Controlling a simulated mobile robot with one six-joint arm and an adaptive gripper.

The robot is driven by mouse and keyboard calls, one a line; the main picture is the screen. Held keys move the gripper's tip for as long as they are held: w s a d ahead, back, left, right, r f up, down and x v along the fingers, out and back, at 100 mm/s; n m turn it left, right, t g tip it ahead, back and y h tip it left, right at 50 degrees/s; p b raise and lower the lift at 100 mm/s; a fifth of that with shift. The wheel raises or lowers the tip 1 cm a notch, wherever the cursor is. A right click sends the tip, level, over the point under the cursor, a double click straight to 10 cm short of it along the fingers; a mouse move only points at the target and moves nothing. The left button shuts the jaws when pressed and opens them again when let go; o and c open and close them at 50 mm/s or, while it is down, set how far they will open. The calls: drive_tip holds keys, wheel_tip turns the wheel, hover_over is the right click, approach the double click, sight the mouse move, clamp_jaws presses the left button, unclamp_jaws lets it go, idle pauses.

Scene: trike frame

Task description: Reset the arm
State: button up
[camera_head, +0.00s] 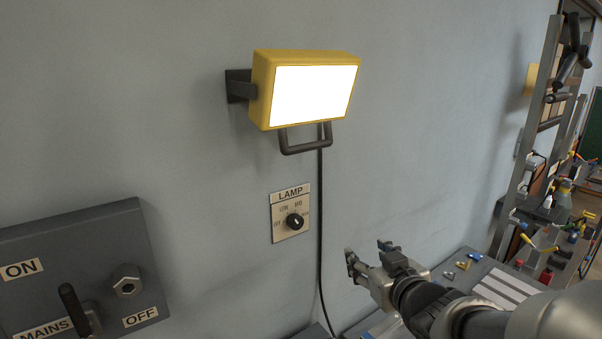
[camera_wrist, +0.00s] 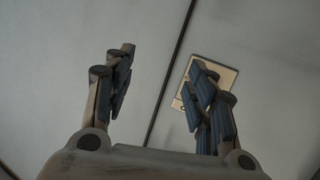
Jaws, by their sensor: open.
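My gripper (camera_head: 369,254) is in front of the wall at the lower middle right of the head view, to the right of the lamp switch plate. In the wrist view my gripper (camera_wrist: 160,90) has its two fingers wide apart, open, with nothing between them. The lamp switch plate (camera_head: 279,232) has a black knob (camera_head: 294,221). In the wrist view the plate (camera_wrist: 227,75) is partly hidden behind the right finger. My arm reaches in from the lower right of the head view.
A lit yellow lamp (camera_head: 262,92) is fixed to the wall above, with a black cable (camera_head: 320,230) running down. A grey mains panel (camera_head: 90,240) with a lever (camera_head: 75,305) is at lower left. A workbench (camera_head: 455,285) with small parts and a tool rack (camera_head: 530,130) are at right.

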drive_tip(key=s+d+f+m+g+h+b, duration=0.1)
drive_tip(key=s+d+m+g+h, duration=0.1)
drive_tip(key=s, duration=0.4)
drive_tip(key=s+d+f+m+g+h, duration=0.1)
drive_tip(key=s+d+f+g+h, duration=0.1)
drive_tip(key=s, duration=0.4)
drive_tip(key=s+a+f+g+y, duration=0.1)
drive_tip(key=s+a+f+g, duration=0.1)
drive_tip(key=s, duration=0.6)
drive_tip(key=s+a+f+g+b, duration=0.1)
drive_tip(key=s+a+f+g, duration=0.1)
drive_tip(key=s, duration=0.7)
drive_tip(key=shift+a+f+g+y, duration=0.2)
drive_tip(key=shift+g+y, duration=0.2)
drive_tip(key=shift+g, duration=0.4)
